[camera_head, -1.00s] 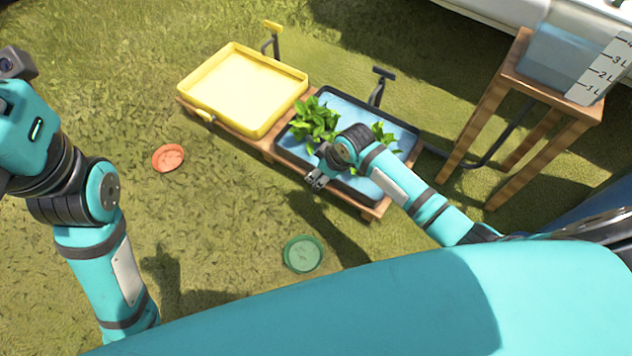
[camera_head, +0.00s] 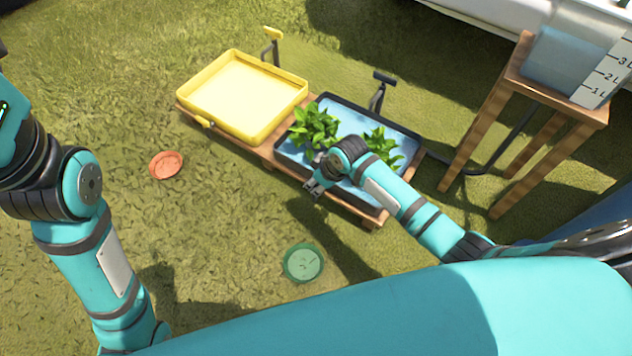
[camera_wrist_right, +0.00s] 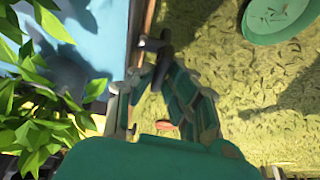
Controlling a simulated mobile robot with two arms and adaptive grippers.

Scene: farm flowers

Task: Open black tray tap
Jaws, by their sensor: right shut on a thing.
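The black tray (camera_head: 284,153) has a dark rim, blue water and green plants, and sits on a wooden stand. My right gripper (camera_head: 313,190) is at the tray's near left edge, with its arm crossing over the tray. In the right wrist view, my right gripper (camera_wrist_right: 160,75) is shut on a small dark piece, the black tray tap (camera_wrist_right: 157,45), beside the tray's edge. Its fingers partly hide the tap, and I cannot tell how far it is turned. The tap is hidden in the head view. My left gripper is out of view; only its arm shows at left.
A yellow tray (camera_head: 222,58) with its own yellow tap (camera_head: 204,122) stands left of the black tray. A black spout (camera_head: 383,79) rises behind the black tray. An orange dish (camera_head: 166,165) and a green dish (camera_head: 303,263) lie on the grass. A wooden table (camera_head: 520,85) holds a water tank (camera_head: 565,55).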

